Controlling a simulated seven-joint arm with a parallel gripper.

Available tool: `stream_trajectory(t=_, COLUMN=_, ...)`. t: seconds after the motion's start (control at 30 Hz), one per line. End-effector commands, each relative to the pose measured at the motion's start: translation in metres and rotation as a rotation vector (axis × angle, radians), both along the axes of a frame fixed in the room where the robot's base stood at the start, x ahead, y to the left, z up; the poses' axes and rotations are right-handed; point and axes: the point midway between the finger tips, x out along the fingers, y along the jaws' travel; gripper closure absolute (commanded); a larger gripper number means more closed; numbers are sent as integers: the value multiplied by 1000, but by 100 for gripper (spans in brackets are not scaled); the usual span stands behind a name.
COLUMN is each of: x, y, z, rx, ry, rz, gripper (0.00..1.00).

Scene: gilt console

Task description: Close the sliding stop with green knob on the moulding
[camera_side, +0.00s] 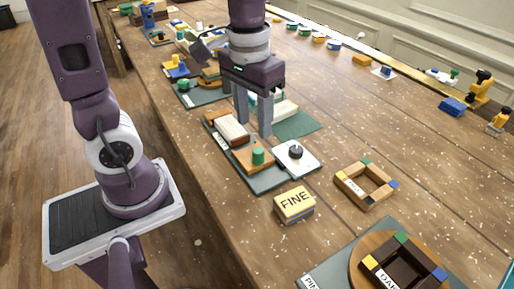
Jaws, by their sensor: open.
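A green knob (258,157) stands up from a brown wooden moulding-like piece (243,158) on a dark mat (268,184) near the table's left edge. I cannot tell how far the stop under the knob is slid. My gripper (254,130) points down just behind the knob, its two grey fingers apart. It is open with nothing seen between the fingers, and its tips are apart from the knob. The fingers partly hide what lies behind them.
A white plate with a black dial (296,152) is right of the knob, and a pale-topped block (231,126) is behind it to the left. A FINE block (294,204) and a wooden frame (367,184) lie nearer the camera.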

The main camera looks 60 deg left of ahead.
Motion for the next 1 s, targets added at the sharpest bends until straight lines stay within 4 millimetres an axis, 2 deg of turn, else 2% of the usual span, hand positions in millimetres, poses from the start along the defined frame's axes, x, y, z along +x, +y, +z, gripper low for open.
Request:
stream_trajectory(t=0.1, x=9, y=1, z=-15, rx=-4, ry=49, rz=25, gripper=55)
stream_trajectory(t=0.17, x=9, y=1, z=-23, rx=-4, ry=56, rz=28, gripper=55)
stream_trajectory(t=0.4, x=8, y=1, z=-68, rx=-3, ry=56, rz=27, gripper=55)
stream_trajectory(t=0.5, x=8, y=1, z=-80, rx=-3, ry=54, rz=27, gripper=55)
stream_trajectory(t=0.8, x=9, y=0, z=-85, rx=-4, ry=50, rz=26, gripper=55)
stream_trajectory(t=1.0, x=9, y=0, z=-84, rx=-4, ry=50, rz=26, gripper=95)
